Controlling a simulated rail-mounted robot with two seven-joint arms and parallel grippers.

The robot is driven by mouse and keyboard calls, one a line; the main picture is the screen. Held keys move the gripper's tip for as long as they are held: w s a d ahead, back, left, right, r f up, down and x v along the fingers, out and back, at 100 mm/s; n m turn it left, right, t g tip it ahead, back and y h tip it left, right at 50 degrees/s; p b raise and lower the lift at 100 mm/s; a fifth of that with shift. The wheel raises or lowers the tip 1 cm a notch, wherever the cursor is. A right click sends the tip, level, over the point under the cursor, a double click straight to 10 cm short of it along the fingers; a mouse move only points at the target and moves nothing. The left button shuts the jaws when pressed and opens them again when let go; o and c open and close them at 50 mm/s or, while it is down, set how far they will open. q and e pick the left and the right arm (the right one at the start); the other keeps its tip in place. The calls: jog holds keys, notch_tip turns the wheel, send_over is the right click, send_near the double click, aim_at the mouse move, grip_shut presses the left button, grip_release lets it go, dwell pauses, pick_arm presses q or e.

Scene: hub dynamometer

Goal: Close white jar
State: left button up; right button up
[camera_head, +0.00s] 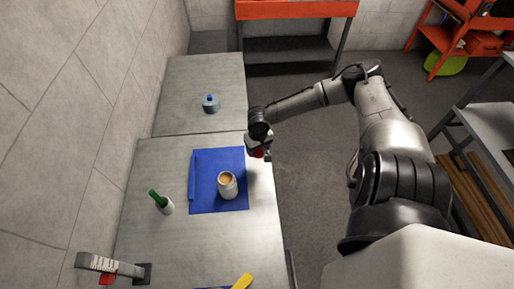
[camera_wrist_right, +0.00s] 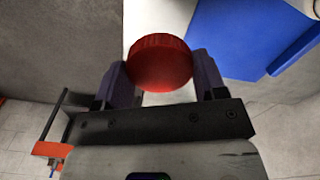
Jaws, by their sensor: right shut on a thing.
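The white jar (camera_head: 229,190) stands upright and open on the blue mat (camera_head: 207,201), with an orange-brown content showing at its top. My right gripper (camera_head: 260,150) is beyond the jar and to its right, over the table's right edge. It is shut on a red lid (camera_wrist_right: 160,63), which shows clearly between both fingers in the right wrist view. In the head view the lid is a small red patch, mostly hidden by the gripper. The lid is apart from the jar. My left gripper is not in view.
A blue rolled edge (camera_head: 192,177) lies along the mat's left side. A green-necked white bottle (camera_head: 162,203) stands left of the mat. A blue container (camera_head: 211,104) stands on the far table. A grey-and-red tool (camera_head: 110,265) and a yellow item (camera_head: 242,281) are near the front.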

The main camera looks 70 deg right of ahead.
jog(key=shift+s, duration=0.15)
jog(key=shift+s+d, duration=0.1)
jog(key=shift+s, duration=0.15)
jog(key=s+a+n, duration=0.2)
jog(key=s+a, duration=0.7)
jog(key=s, duration=0.1)
jog(key=w+a+r+n, duration=0.2)
jog(key=w+a+r, duration=0.4)
jog(key=w+a, duration=0.3)
jog(key=w+a+r+n, duration=0.3)
jog(key=w+a+r, duration=0.2)
jog(key=w+a, duration=0.4)
jog(key=w+a+r, duration=0.3)
jog(key=w+r, duration=0.1)
jog(key=r, duration=0.4)
jog(key=w+a+r+n, duration=0.1)
jog(key=w+r, duration=0.3)
jog(key=r, duration=0.5)
jog(key=shift+w+a+r+n, duration=0.15)
jog(key=shift+w+a+n, duration=0.2)
jog(key=shift+a, duration=0.55)
